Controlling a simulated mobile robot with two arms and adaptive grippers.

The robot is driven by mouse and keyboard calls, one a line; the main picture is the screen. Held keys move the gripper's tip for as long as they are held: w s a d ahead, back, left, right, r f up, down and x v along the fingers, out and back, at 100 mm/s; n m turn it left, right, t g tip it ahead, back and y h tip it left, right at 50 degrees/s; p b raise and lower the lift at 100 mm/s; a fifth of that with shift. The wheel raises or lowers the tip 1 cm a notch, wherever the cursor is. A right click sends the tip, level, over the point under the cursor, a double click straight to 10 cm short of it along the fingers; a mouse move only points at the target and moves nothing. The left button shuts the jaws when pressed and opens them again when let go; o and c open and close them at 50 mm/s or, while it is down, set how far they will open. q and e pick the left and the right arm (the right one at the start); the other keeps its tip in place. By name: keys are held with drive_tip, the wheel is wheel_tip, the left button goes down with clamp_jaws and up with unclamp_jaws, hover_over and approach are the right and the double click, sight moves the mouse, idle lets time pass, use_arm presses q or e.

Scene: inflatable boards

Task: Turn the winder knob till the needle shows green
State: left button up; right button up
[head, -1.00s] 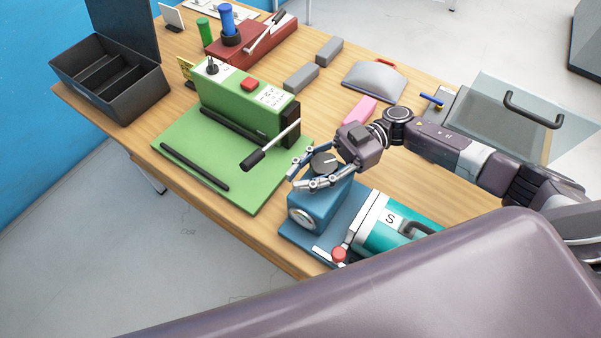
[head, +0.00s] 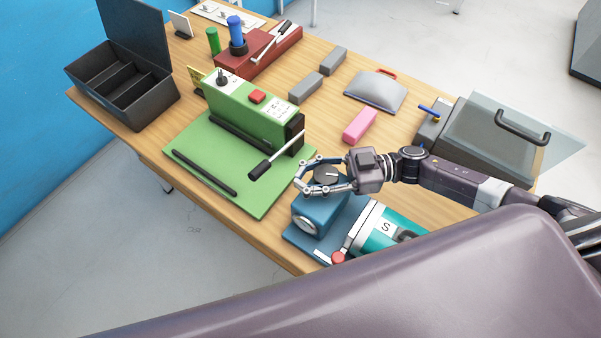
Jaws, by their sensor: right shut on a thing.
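The winder is a blue box (head: 318,214) on a blue base at the table's front edge. Its round dark grey knob (head: 326,174) is on top, with a pale line across it. A round gauge (head: 305,226) sits on its front face; I cannot make out the needle or any green part. My right gripper (head: 314,177) comes in from the right and is shut on the knob, one finger on the far side and one on the near side. My left gripper is not in view.
A green machine (head: 245,112) with a black-gripped lever (head: 262,170) stands just left of the winder. A teal cylinder (head: 373,230) marked S and a red knob (head: 338,257) are close on its right. A pink block (head: 360,126) lies behind.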

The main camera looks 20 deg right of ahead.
drive_tip(key=m+t+p, duration=0.1)
drive_tip(key=w+m+t+h, duration=0.1)
drive_tip(key=t, duration=0.1)
drive_tip(key=m+t+p, duration=0.1)
drive_tip(key=shift+w+d+r+t+p, duration=0.1)
drive_tip(key=shift+w+d+t+p, duration=0.2)
drive_tip(key=shift+d+p, duration=0.05)
drive_tip(key=shift+c, duration=0.2)
drive_tip(key=o, duration=1.2)
drive_tip(key=shift+s+d, duration=0.1)
drive_tip(key=shift+d, duration=0.05)
drive_tip(key=shift+o, duration=0.2)
